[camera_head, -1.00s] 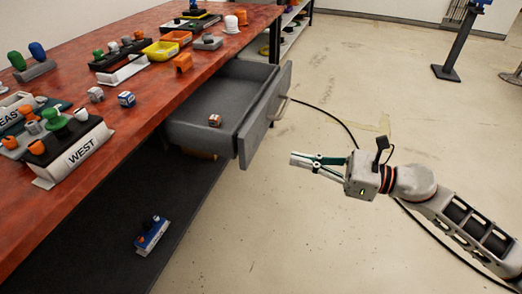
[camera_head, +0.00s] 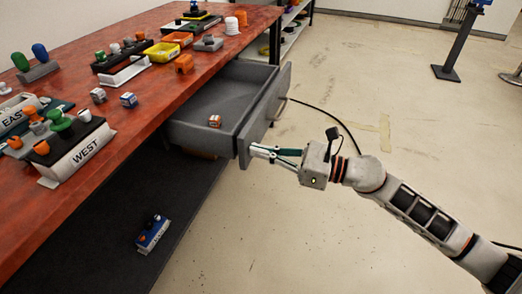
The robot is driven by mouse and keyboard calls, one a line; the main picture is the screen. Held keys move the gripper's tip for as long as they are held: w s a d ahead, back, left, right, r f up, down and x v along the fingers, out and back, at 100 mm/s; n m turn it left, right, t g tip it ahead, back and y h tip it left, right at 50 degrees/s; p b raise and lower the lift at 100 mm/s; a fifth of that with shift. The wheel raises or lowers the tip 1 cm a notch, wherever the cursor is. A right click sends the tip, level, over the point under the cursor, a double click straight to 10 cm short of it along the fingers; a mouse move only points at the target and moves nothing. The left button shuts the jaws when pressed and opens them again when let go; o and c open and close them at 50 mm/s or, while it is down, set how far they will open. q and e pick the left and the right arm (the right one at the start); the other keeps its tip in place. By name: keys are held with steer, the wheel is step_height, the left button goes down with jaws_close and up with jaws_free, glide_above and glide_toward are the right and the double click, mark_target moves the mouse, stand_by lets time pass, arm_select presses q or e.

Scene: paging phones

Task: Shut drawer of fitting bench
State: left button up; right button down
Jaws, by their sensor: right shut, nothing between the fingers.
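The grey drawer (camera_head: 236,140) of the fitting bench (camera_head: 150,112) is pulled out from under the red bench top. Its front panel (camera_head: 266,112) faces right and carries a pale handle (camera_head: 282,107). A small orange and white block (camera_head: 215,121) lies inside the drawer. My right gripper (camera_head: 254,152) is shut and empty, with its tips at the near lower end of the drawer front. I cannot tell whether they touch it. My left gripper is not in view.
The bench top holds a WEST block (camera_head: 86,150), an EAST block (camera_head: 12,122), a yellow tray (camera_head: 162,51) and other small parts. A lower shelf (camera_head: 110,230) bears a blue and white piece (camera_head: 152,234). A black cable (camera_head: 330,115) lies on the floor, which is mostly clear at right.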

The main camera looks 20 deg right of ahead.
mark_target(185, 144)
steer(key=shift+w+a, duration=0.1)
